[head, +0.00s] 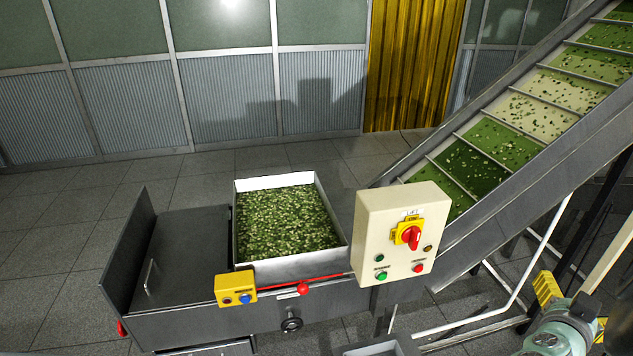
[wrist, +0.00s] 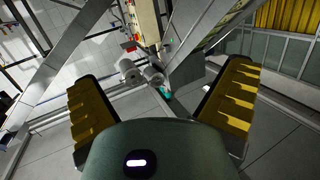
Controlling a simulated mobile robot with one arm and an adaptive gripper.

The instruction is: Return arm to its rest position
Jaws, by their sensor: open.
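My gripper (head: 574,308) shows at the lower right of the head view, to the right of the cream control box and in front of the conveyor's lower frame. Its body is grey-green and its fingers are yellow. In the wrist view my gripper (wrist: 163,78) has its two ribbed yellow fingers spread wide apart. Nothing is held between them. Beyond the fingers, the wrist view shows metal frame parts and the tiled floor. Most of my arm is out of the head view.
The cream control box (head: 398,235) carries a red and yellow switch and several buttons. An inclined conveyor (head: 490,150) carries green pieces. A white-rimmed tray (head: 297,267) of green pieces sits on the grey machine (head: 185,250). Tiled floor (head: 60,210) is clear at left.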

